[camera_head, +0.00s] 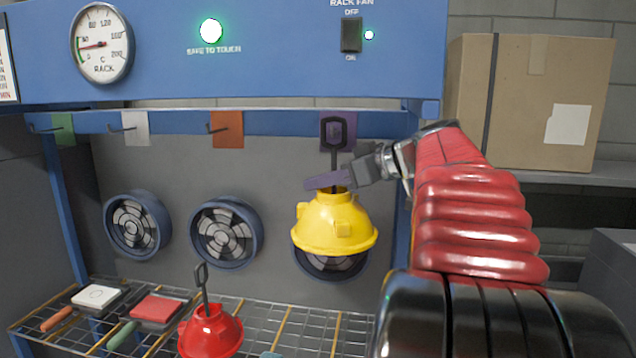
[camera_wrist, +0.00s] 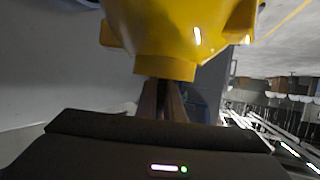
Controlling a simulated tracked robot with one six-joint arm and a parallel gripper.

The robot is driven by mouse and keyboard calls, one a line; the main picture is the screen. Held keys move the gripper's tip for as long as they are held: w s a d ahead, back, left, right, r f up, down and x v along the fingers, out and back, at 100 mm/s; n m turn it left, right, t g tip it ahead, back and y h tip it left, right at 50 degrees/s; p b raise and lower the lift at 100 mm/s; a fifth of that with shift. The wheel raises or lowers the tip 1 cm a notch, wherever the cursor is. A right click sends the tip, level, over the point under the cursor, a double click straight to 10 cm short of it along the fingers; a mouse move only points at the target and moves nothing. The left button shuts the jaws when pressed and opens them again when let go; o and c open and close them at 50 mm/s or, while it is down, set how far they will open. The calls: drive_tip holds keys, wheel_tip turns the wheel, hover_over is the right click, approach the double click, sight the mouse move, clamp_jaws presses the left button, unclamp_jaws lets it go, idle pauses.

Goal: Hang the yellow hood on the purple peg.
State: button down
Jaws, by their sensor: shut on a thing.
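The yellow hood (camera_head: 334,228) hangs upright below my gripper (camera_head: 330,180), its black stem and loop handle (camera_head: 334,132) rising above the jaws. My gripper is shut on the stem of the hood. The hood also fills the top of the wrist view (camera_wrist: 180,30), above the jaws (camera_wrist: 162,100). The purple tag (camera_head: 352,128) marking the purple peg is on the blue rail at the right, behind the handle loop. The peg itself is mostly hidden by the loop, and I cannot tell whether the loop is around it.
A red hood (camera_head: 211,332) stands on the wire rack (camera_head: 290,325) below. Green (camera_head: 63,130), white (camera_head: 135,128) and orange (camera_head: 227,130) tags with pegs are along the rail (camera_head: 280,123). Fans (camera_head: 226,233) are on the back panel. A cardboard box (camera_head: 530,100) is at the right.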

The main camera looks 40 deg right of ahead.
drive_tip(key=shift+f, duration=1)
idle(0.4)
drive_tip(key=c, duration=1.8)
unclamp_jaws()
drive_tip(key=shift+s, duration=0.1)
drive_tip(key=v, duration=1.3)
drive_tip(key=shift+s+r, duration=0.15)
drive_tip(key=shift+s, duration=0.1)
